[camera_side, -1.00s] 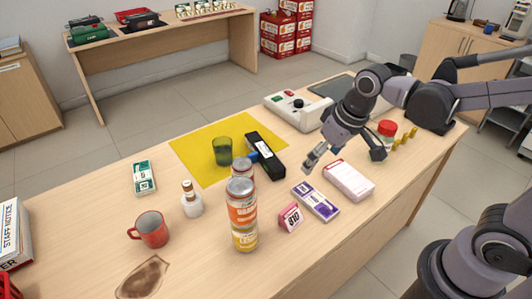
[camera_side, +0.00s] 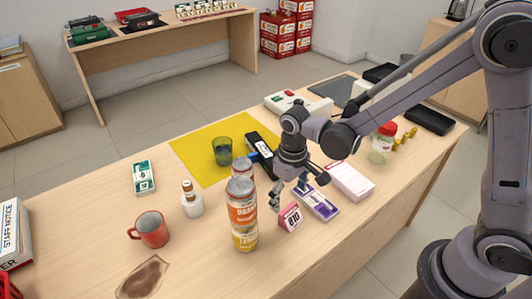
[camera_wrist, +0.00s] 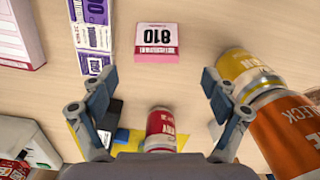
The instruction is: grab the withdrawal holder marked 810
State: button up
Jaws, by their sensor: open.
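The withdrawal holder marked 810 (camera_side: 290,217) is a small pink and white block standing on the counter, right of the stacked-looking orange and yellow cans (camera_side: 243,222). In the wrist view the holder (camera_wrist: 157,42) lies upside down in the picture, ahead of the fingertips and roughly centred between them. My gripper (camera_side: 289,192) is open and empty, pointing down just above and behind the holder, apart from it. Its two fingers also show in the wrist view (camera_wrist: 158,85), spread wide.
A purple and white box (camera_side: 317,202) lies close right of the holder, with a white and pink box (camera_side: 350,181) beyond it. The counter in front of the holder is clear.

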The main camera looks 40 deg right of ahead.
aim_at(289, 209)
jog(key=shift+w+d+f, duration=0.1)
jog(key=shift+d+f, duration=0.05)
jog(key=shift+f, duration=1.6)
jog(key=shift+d+f, duration=0.1)
jog(key=shift+f, duration=1.65)
jog(key=c, duration=1.2)
